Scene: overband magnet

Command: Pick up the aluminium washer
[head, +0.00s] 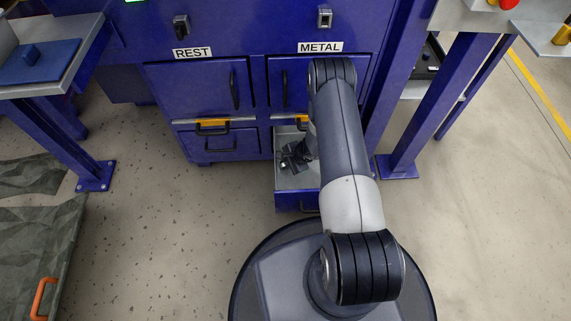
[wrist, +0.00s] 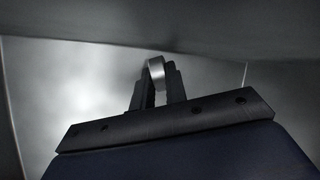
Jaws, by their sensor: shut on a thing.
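In the wrist view, a shiny ring-shaped piece of light metal, the aluminium washer (wrist: 156,68), stands between the fingertips of my gripper (wrist: 155,82). The fingers are shut on it, and it shows as a bright band over the dark fingers. In the head view my gripper (head: 292,158) is inside the open lower drawer (head: 287,201) under the METAL label. My arm hides the right part of the drawer.
The drawer's grey walls are close around my gripper. The blue cabinet has a METAL door (head: 285,85) above and a REST door (head: 200,90) to the left, with a shut drawer (head: 217,142) below it. Blue posts (head: 425,110) stand to the right.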

